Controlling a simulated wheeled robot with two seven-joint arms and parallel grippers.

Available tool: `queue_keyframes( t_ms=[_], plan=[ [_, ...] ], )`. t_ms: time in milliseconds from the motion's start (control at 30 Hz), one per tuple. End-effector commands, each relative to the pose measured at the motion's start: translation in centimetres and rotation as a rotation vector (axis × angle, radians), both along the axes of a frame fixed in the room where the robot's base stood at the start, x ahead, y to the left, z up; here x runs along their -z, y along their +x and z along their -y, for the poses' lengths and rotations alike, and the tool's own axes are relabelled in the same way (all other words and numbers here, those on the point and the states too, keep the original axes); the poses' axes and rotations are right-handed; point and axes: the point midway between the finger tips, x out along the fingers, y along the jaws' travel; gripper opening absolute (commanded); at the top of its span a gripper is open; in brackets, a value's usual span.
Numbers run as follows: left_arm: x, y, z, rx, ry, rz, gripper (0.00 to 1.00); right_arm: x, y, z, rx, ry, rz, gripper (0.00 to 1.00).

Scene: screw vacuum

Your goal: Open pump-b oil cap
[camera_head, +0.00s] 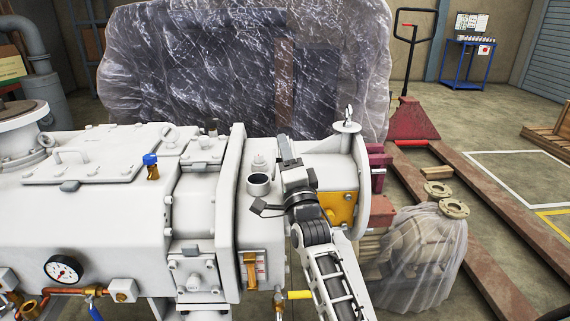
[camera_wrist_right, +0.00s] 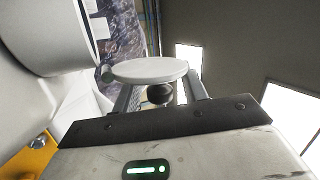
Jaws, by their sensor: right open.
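The white pump (camera_head: 105,210) fills the left and middle of the head view. A short white filler neck (camera_head: 258,184) with a dark top stands on its end section; I cannot tell for sure whether a cap is on it. My right gripper (camera_head: 286,147) is just right of and beyond this neck, its fingers pointing away. It is open. In the right wrist view, a pale disc (camera_wrist_right: 150,69) with a dark round knob (camera_wrist_right: 160,94) shows between the fingers; I cannot tell whether it is the oil cap or whether the fingers touch it. My left gripper is out of view.
A plate with a lifting eye (camera_head: 347,127) stands to the right of my right gripper. A yellow plate (camera_head: 338,208) is beside my right wrist. A blue-handled valve (camera_head: 151,165) rises from the pump. A plastic-wrapped machine (camera_head: 240,65) stands behind.

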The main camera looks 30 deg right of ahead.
Motion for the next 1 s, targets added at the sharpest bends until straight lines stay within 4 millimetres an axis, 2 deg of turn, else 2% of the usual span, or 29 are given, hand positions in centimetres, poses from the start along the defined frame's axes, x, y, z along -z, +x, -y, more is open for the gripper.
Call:
queue_keyframes(
  t_ms=[233,367,700,767,1000],
  plan=[
    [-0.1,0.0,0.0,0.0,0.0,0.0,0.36,-0.1,0.0,0.0,0.0,-0.007,-0.001,0.43],
    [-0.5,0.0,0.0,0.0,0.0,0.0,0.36,-0.5,0.1,-0.3,-0.001,-0.068,-0.029,0.43],
    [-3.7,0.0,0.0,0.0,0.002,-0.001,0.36,-1.5,1.2,-2.5,-0.001,-0.491,-0.232,0.43],
    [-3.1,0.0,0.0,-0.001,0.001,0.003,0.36,-0.1,-0.4,-2.6,-0.004,-0.466,-0.228,0.43],
    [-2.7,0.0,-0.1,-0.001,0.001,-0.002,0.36,1.1,-5.1,-2.9,-0.003,-0.462,-0.225,0.43]
  ],
)
